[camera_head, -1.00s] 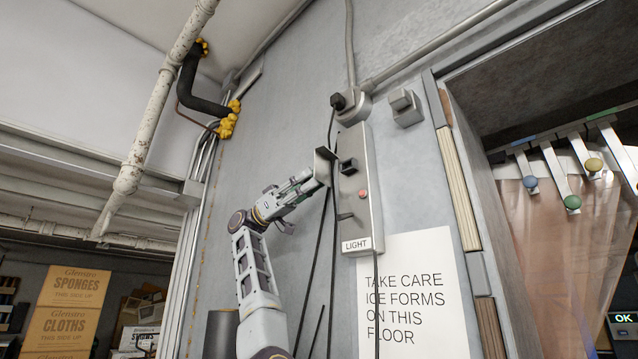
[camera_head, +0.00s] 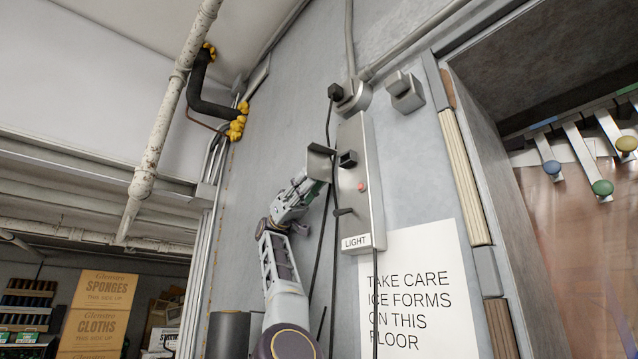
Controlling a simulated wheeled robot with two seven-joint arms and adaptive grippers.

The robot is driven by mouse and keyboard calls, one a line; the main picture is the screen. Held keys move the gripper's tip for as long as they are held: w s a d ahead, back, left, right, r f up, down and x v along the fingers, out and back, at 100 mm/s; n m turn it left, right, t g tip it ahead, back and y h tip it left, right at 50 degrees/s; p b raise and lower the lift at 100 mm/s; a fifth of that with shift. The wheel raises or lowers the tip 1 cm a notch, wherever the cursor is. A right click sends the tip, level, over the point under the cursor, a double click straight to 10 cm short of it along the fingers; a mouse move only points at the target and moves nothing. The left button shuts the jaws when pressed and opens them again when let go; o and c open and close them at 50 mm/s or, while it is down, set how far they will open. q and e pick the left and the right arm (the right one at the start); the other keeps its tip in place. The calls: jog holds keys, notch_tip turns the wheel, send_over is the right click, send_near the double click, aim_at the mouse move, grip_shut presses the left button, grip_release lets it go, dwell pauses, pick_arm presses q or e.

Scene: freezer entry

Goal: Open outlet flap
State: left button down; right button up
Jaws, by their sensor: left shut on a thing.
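The light panel (camera_head: 368,210) is a tall grey box on the wall, labelled LIGHT. On its upper left is a dark outlet (camera_head: 348,158). The outlet flap (camera_head: 319,162) is a small grey plate standing out to the left of the outlet, swung open. My left gripper (camera_head: 313,184) reaches up from below and is shut on the flap's lower part. The exact finger contact is small and partly hidden. My right gripper is not in view.
Dark cables (camera_head: 327,215) hang beside the panel, close to my left gripper. A plug (camera_head: 336,92) sits above it. A warning sign (camera_head: 418,295) is below right. The strip-curtained doorway (camera_head: 580,240) is at right. Stacked boxes (camera_head: 100,310) stand far left.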

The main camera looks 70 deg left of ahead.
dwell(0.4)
pick_arm(q)
jog(key=c, duration=1.3)
grip_release()
jog(key=shift+w, duration=0.15)
